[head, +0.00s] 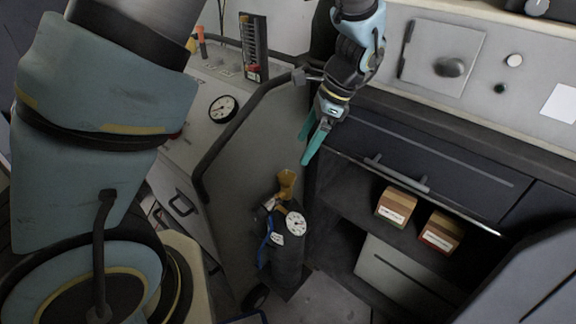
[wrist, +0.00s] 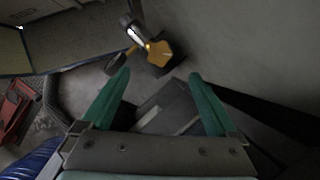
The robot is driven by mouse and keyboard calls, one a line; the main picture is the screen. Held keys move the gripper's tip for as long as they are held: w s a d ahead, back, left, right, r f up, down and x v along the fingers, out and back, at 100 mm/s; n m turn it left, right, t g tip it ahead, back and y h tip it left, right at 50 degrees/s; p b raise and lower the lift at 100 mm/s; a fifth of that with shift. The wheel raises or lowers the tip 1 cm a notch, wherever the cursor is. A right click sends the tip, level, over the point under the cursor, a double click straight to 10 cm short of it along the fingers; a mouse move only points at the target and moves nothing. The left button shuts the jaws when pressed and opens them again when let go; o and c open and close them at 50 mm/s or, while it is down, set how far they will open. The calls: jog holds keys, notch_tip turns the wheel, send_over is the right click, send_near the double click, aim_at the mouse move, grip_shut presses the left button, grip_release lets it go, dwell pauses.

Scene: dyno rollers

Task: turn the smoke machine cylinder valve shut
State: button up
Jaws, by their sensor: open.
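The smoke machine cylinder (head: 288,262) is dark and stands upright on the floor in front of a grey panel. On its top are a yellow-brown valve handle (head: 286,180) and a white round gauge (head: 296,223). In the wrist view, the yellow valve (wrist: 158,52) shows beyond the fingertips, above the middle. My gripper (head: 311,146) has teal fingers pointing down, above and slightly right of the valve in the head view, apart from it. In the wrist view, the fingers (wrist: 158,82) are spread with nothing between them.
Two cardboard boxes (head: 397,207) (head: 440,232) sit on a shelf right of the cylinder, under a dark drawer with a handle (head: 396,172). A grey panel with a dark rail (head: 243,118) stands left of my gripper. A blue hose or strap (head: 266,243) runs beside the cylinder.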

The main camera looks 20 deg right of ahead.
aim_at(287, 176)
jog(key=p+x, duration=0.1)
jog(key=x, duration=0.8)
jog(key=shift+f, duration=0.1)
jog(key=c, duration=1.4)
